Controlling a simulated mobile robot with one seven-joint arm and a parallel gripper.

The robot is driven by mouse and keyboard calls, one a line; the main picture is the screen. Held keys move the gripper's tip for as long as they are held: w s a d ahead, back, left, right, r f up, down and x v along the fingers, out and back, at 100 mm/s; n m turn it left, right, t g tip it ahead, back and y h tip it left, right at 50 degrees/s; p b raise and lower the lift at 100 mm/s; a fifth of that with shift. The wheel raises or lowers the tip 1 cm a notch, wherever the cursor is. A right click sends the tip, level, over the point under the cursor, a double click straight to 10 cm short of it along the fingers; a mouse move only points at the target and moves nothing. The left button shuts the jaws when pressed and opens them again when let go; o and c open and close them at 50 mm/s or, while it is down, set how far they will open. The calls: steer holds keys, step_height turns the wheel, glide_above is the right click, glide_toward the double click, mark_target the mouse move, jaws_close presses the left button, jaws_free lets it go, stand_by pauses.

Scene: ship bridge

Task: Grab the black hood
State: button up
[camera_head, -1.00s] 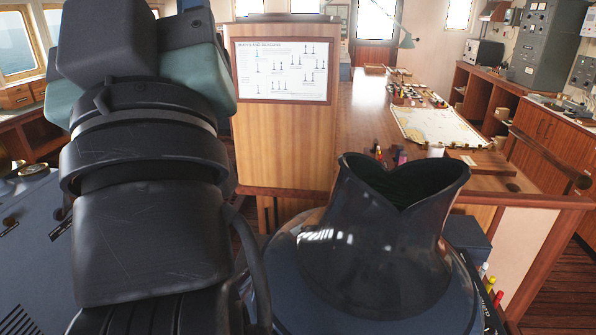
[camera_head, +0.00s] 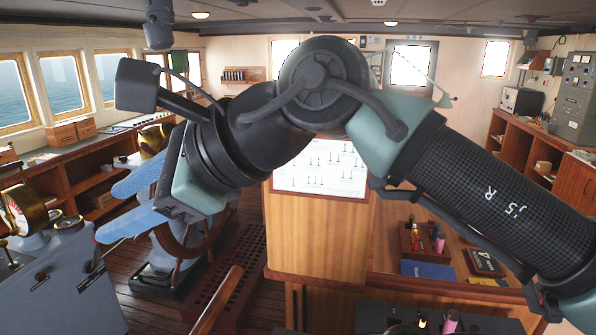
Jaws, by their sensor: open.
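The black hood is not visible in the current head view. My gripper (camera_head: 108,212) is at the left of the picture, at the end of my bent arm. It points left, with two blue fingers spread apart and nothing seen between them. Behind the gripper in the picture are a ship's wheel and its pedestal; I cannot tell how far apart they are.
A grey console with a brass gauge (camera_head: 17,212) stands at the left. A wooden cabinet (camera_head: 318,235) with a poster (camera_head: 325,178) is in the middle, partly behind my arm. A wooden handrail (camera_head: 218,300) rises at the bottom. Plank floor shows at the left.

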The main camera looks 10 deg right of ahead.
steer(key=d+f+h, duration=0.4)
steer(key=d+f, duration=0.2)
steer(key=d, duration=0.4)
steer(key=m+g+h, duration=0.2)
steer(key=g+h, duration=0.1)
steer(key=h, duration=0.5)
glide_toward(410, 328)
steer(key=b+x, duration=0.8)
steer(key=x, duration=0.4)
steer(key=shift+b, duration=0.35)
jaws_close()
steer(key=shift+r, duration=0.1)
